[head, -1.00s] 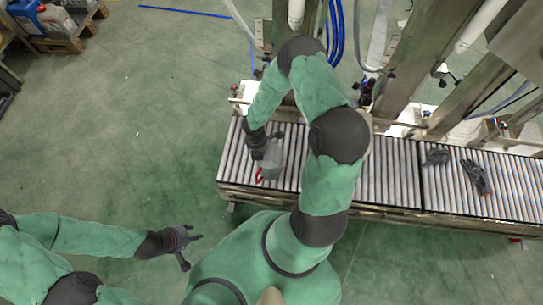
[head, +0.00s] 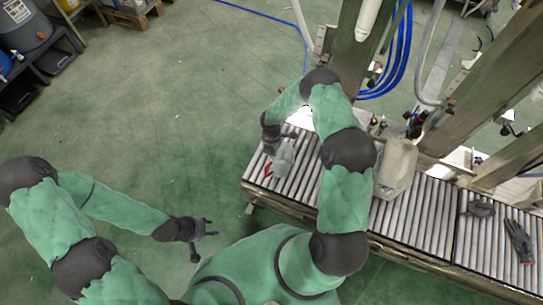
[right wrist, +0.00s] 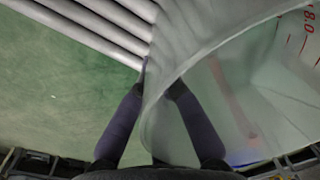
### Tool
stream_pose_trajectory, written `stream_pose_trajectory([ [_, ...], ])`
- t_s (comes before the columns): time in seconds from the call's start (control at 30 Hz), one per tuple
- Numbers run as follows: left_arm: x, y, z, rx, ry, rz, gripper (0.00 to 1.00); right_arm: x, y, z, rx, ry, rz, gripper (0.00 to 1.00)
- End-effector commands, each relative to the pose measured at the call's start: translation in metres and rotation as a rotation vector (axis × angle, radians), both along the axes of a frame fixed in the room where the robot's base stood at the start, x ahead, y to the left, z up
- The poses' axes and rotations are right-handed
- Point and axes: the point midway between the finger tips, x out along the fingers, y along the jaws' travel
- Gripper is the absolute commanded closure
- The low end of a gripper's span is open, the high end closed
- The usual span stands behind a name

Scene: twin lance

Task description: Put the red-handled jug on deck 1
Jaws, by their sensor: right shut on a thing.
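The jug (head: 283,158) is clear grey plastic with a red handle (head: 268,171). In the head view it is at the left end of the roller conveyor (head: 405,215); I cannot tell whether it touches the rollers. My right gripper (head: 274,141) is shut on the jug's wall. In the right wrist view, its dark fingers (right wrist: 160,115) lie on either side of the curved clear jug wall (right wrist: 225,65), which shows red scale marks. My left gripper (head: 208,228) is open and empty, over the floor at the front. I see no label marking deck 1.
A beige container (head: 395,168) stands on the conveyor right of my right arm. Dark gloves (head: 518,240) lie further right on the rollers. Posts (head: 468,95) and blue hoses rise behind the conveyor. Drums and crates (head: 25,30) are at the upper left. The green floor on the left is clear.

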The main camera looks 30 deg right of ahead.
Motion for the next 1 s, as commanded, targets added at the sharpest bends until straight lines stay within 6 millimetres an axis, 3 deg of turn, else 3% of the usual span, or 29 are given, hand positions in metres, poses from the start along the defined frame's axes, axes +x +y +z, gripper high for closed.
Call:
stream_pose_trajectory([
  [0.23, 0.0, 0.0, -0.007, 0.0, 0.0, 0.0, 0.6, 0.01, 0.001, -0.013, -0.001, 0.0, 0.0, 1.0],
  [0.47, 0.0, 0.0, -0.026, 0.0, 0.0, 0.0, 0.6, 0.01, 0.001, -0.042, 0.0, 0.0, 0.0, 1.0],
  [0.87, 0.0, 0.0, -0.028, 0.0, 0.0, 0.0, 0.6, 0.01, 0.001, -0.045, -0.001, 0.0, -0.001, 1.0],
  [0.97, 0.0, 0.0, -0.027, 0.0, 0.0, 0.0, 0.6, 0.01, 0.001, -0.044, 0.0, 0.0, -0.001, 0.71],
  [1.0, 0.0, 0.0, -0.027, 0.0, 0.0, 0.0, 0.6, 0.01, 0.001, -0.044, 0.0, 0.0, 0.0, 0.7],
])
